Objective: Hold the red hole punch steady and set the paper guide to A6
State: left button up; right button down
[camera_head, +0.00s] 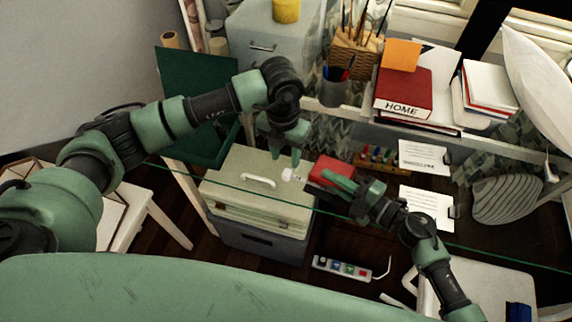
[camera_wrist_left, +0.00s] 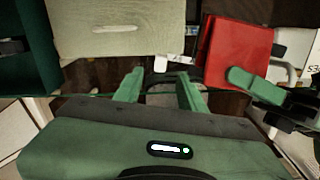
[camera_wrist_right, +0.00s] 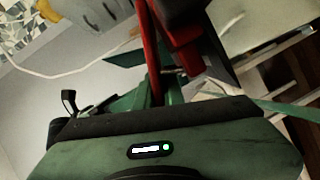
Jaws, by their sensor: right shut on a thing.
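The red hole punch (camera_head: 328,168) is near the middle of the head view, beside the beige cabinet top. My right gripper (camera_head: 342,183) is shut on it from the right. In the right wrist view the red punch (camera_wrist_right: 181,52) fills the space above the fingers, seen close and only in part. A small white piece (camera_head: 291,174), possibly the end of the paper guide, sticks out left of the punch. My left gripper (camera_head: 285,158) is open and empty just above it. In the left wrist view the white piece (camera_wrist_left: 161,63) is just beyond the fingertips. The guide's size marks cannot be read.
The beige cabinet (camera_head: 240,182) with a white handle is left of the punch. Papers (camera_head: 425,157) and a pen rack (camera_head: 380,157) lie to the right. A power strip (camera_head: 342,268) is on the floor. Books (camera_head: 405,88) and a pen basket stand on the shelf behind.

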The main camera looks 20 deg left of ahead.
aim_at(287, 172)
pick_arm(q)
notch_tip(287, 172, up, 5)
jog(key=shift+r, duration=0.1)
jog(key=shift+o, duration=0.6)
jog(key=f+m, duration=0.4)
jog(key=m, duration=0.2)
jog(key=f+m, duration=0.4)
jog(key=m, duration=0.2)
jog(key=f+m, duration=0.4)
jog(key=m, duration=0.1)
jog(key=shift+d+f+m, duration=0.2)
jog(key=shift+m, duration=0.2)
jog(key=shift+c, duration=0.3)
grip_shut()
